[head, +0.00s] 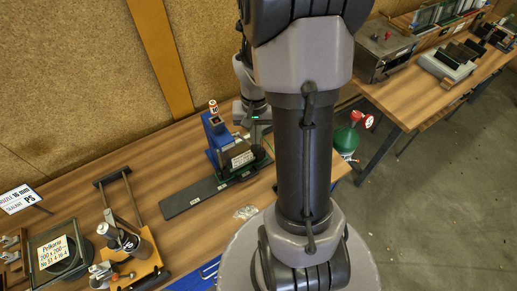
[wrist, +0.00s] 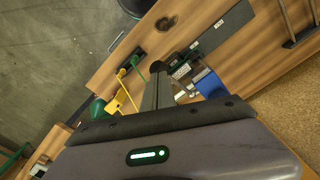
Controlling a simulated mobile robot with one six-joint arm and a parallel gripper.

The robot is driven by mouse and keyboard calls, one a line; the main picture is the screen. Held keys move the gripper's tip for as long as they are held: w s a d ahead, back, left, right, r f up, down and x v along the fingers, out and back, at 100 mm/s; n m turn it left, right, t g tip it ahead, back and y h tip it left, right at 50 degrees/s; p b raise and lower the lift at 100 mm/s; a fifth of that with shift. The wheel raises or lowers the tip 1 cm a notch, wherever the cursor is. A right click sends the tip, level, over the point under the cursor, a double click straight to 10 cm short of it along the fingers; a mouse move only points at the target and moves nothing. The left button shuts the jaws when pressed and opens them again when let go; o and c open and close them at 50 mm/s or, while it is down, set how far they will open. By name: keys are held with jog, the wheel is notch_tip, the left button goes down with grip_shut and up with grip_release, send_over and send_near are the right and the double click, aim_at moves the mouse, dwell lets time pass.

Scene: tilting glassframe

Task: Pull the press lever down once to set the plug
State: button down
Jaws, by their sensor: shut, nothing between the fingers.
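The press has a blue body (head: 216,140) and stands on the bench left of my arm in the head view. A small knob with red and white on it (head: 213,107) sticks up at its top, seemingly the lever's end; the rest of the lever is hard to make out. The blue body also shows in the wrist view (wrist: 209,84), just right of my gripper (wrist: 158,78). My gripper is shut and empty, and I cannot tell whether it touches the press. The plug cannot be made out.
A dark flat plate (head: 190,197) extends left in front of the press. An orange-based fixture (head: 138,262) and a labelled box (head: 62,252) stand at the bench's left. A green tank (head: 345,140) is right of my arm. A second bench (head: 408,100) stands at the right.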

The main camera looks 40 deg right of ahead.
aim_at(256, 151)
jog(key=shift+f, duration=0.1)
dwell(0.5)
jog(key=shift+f+b, duration=3.8)
jog(key=shift+f, duration=0.15)
jog(key=shift+r, duration=0.1)
notch_tip(256, 151, up, 10)
jog(key=p, duration=0.8)
jog(key=shift+r, duration=0.1)
